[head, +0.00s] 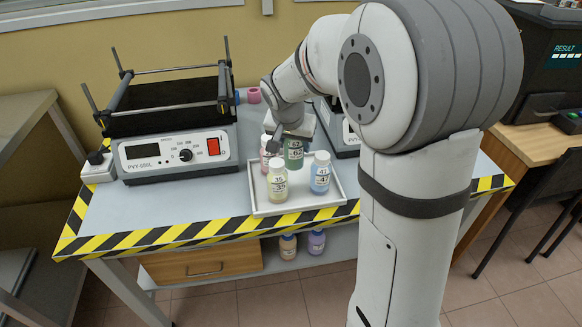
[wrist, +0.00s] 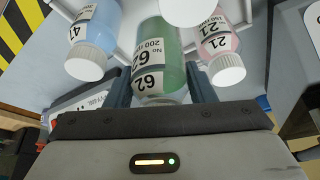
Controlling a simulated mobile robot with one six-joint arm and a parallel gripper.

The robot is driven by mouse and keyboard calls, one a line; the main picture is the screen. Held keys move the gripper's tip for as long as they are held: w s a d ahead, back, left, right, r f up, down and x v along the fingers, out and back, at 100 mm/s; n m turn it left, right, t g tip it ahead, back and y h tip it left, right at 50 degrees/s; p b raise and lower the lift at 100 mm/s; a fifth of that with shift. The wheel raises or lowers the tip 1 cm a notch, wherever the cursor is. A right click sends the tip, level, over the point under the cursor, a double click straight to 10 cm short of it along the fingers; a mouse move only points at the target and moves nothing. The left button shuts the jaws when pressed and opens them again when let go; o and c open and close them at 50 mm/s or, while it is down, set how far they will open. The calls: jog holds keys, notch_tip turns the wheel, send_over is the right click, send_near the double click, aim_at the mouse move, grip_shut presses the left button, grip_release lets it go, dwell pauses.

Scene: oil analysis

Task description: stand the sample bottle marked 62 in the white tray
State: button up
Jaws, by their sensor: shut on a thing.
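The green sample bottle marked 62 (head: 294,152) is between the fingers of my gripper (head: 287,140). In the wrist view, the bottle (wrist: 160,55) shows its 62 label, with the gripper fingers (wrist: 161,88) shut on either side near its cap. The bottle looks about upright at the back of the white tray (head: 300,207).
In the tray stand a yellow bottle marked 35 (head: 278,181), a blue bottle marked 47 (head: 320,174) and a pink bottle marked 21 (head: 266,150), close around bottle 62. A shaker (head: 178,150) stands left. More bottles (head: 316,241) sit below the table.

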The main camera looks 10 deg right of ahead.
aim_at(294, 161)
jog(key=shift+f+b, duration=0.45)
jog(key=shift+f, duration=2.5)
jog(key=shift+f, duration=0.2)
jog(key=o, duration=0.9)
jog(key=shift+r, duration=0.15)
